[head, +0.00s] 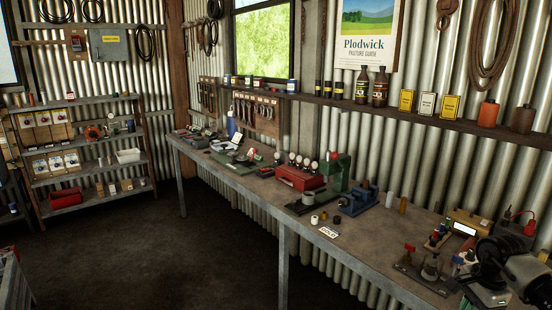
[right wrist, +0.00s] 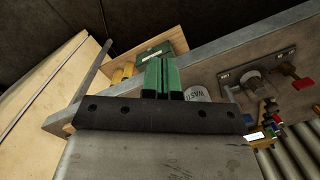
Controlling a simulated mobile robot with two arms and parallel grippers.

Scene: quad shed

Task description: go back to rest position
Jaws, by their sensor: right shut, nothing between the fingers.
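My right arm comes in at the lower right corner of the head view, over the near end of the long grey workbench (head: 372,246). In the right wrist view my right gripper (right wrist: 163,64) has its two green fingers side by side, shut, with nothing between them. A green box (right wrist: 152,53) on a wooden board or tray lies past the fingertips, apparently below them. My left gripper is in neither view.
Near my right arm, the bench holds a red-handled fixture (head: 408,256) and small coloured parts. A shelf unit (head: 92,150) is at the left. The dark floor (head: 150,240) between is clear.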

